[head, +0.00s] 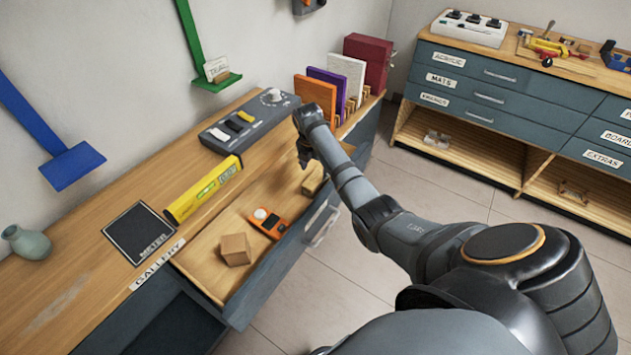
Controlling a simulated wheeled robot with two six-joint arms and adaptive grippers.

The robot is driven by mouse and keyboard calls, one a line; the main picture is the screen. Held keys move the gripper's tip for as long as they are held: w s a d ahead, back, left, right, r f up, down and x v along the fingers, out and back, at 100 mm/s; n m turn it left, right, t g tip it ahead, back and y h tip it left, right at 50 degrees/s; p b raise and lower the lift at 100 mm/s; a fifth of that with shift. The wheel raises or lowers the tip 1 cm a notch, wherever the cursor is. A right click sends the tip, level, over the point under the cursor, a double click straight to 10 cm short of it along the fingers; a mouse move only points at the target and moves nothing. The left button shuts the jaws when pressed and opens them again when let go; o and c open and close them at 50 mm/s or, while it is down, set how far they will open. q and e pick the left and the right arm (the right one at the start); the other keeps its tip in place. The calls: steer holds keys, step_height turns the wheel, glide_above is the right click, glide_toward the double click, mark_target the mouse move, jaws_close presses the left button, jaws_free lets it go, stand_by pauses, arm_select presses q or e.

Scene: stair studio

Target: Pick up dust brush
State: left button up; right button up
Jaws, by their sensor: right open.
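My right arm reaches from the lower right to the open drawer (213,262) under the long wooden counter. My right gripper (304,160) is over the drawer's far end, pointing down; its jaws are small and partly hidden by the wrist. A tan block-like thing (313,182) lies in the drawer just below it; I cannot tell what it is, or whether they touch. I cannot make out a dust brush for certain. My left gripper is not in view.
The drawer also holds a cardboard box (235,249) and an orange device (268,222). On the counter are a yellow box (204,189), a grey control panel (250,121), a dark mat (139,233) and a vase (27,243). Upright books (345,78) stand behind the gripper.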

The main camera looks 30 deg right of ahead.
mark_target(315, 176)
steer(key=f, duration=0.5)
steer(key=shift+w+d+b, duration=0.15)
steer(key=shift+d+b, duration=0.15)
steer(key=shift+b, duration=0.05)
steer(key=shift+r, duration=0.1)
steer(key=shift+c, duration=0.6)
steer(key=c, duration=1.2)
step_height(315, 176, up, 10)
steer(key=shift+p, duration=0.55)
